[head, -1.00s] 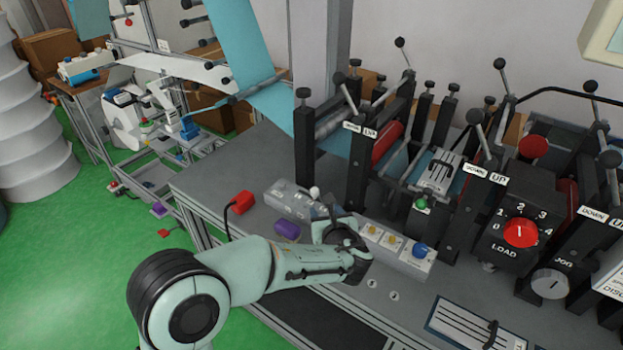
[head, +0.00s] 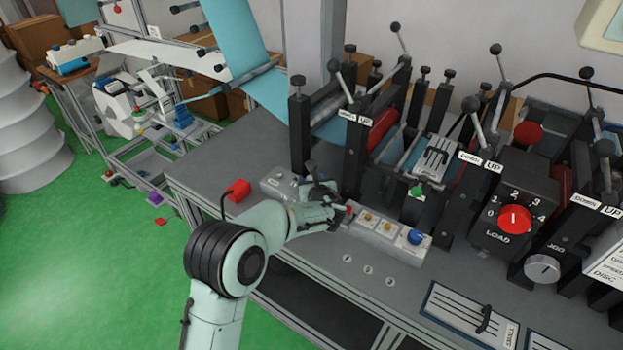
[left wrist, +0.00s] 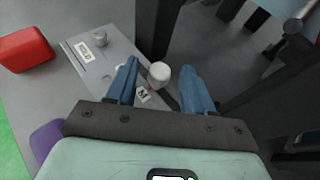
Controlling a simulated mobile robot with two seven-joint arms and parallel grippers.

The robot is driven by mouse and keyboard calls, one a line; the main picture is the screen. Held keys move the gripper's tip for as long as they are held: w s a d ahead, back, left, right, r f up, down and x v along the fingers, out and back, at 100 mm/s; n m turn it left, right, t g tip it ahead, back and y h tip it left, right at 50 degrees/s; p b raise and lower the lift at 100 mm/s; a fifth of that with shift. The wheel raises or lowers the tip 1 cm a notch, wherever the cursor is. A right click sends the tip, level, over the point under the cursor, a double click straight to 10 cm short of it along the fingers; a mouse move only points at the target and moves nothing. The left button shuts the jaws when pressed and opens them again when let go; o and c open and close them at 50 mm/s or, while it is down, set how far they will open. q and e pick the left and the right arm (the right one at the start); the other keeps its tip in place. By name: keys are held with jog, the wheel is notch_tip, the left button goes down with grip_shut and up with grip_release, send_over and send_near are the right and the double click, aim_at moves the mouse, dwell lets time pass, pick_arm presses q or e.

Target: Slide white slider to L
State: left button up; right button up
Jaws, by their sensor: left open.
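The white slider (left wrist: 159,75) has a round white knob and shows in the left wrist view, on a grey metal panel box (left wrist: 88,58). My left gripper (left wrist: 158,67) is open, with its blue fingertips on either side of the knob; contact cannot be told. A small label reading M (left wrist: 143,96) is beside the knob. In the head view the panel box (head: 275,184) shows partly behind my left gripper (head: 318,188), and the knob is hidden. No L label can be read. My right gripper is not in view.
A red box (head: 238,190) stands left of the panel, and a purple object (left wrist: 45,138) is near the panel's lower left. A button box with a blue knob (head: 415,237) is to the right. Black machine posts (head: 299,130) rise close behind.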

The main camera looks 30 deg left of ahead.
pick_arm(q)
jog(key=shift+w+a+f, duration=0.15)
jog(key=shift+w+a, duration=0.05)
grip_shut()
jog(key=a, duration=0.5)
jog(key=shift+w, duration=0.15)
grip_release()
